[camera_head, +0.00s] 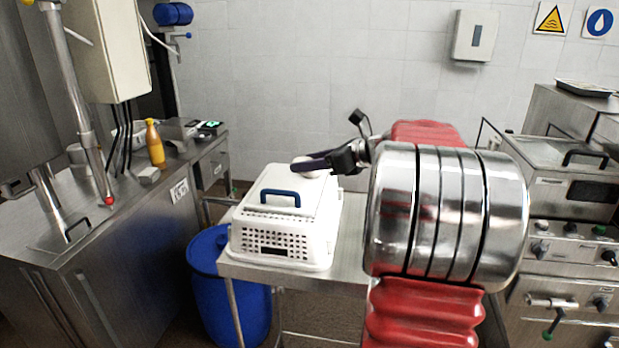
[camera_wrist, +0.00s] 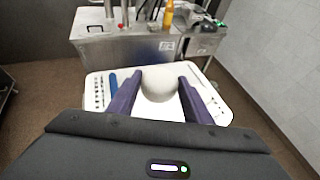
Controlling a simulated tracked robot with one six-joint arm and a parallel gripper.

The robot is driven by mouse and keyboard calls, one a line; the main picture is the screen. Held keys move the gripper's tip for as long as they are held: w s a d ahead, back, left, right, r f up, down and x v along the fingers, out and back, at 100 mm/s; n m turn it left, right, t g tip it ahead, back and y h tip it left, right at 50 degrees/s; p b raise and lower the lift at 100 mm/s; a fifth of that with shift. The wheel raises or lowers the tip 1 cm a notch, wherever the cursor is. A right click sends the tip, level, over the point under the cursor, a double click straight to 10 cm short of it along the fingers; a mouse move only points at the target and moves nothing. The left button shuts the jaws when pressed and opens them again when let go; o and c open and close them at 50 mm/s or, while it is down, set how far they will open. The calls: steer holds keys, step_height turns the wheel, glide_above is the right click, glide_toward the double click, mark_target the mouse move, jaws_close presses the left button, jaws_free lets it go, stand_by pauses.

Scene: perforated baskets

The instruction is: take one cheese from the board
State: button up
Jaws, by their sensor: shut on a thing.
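My gripper (camera_head: 318,165) is over the back right part of a white perforated basket (camera_head: 250,242). In the wrist view the cheese (camera_wrist: 158,80) sits between the two purple fingertips (camera_wrist: 157,90). Under it is the white board (camera_head: 283,179) on top of the basket, with a blue handle (camera_head: 280,197) at its near side. I cannot tell whether the cheese touches the board.
The basket stands on a steel table (camera_head: 347,245) with a blue barrel (camera_head: 240,300) beside it. A steel counter (camera_head: 110,215) on the left carries a yellow bottle (camera_head: 155,143). A steel machine (camera_head: 570,200) stands on the right. A tiled wall (camera_head: 290,70) closes the back.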

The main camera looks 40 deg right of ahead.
steer(key=shift+r, duration=1.8)
steer(key=shift+a+f, duration=0.1)
steer(key=shift+f, duration=0.05)
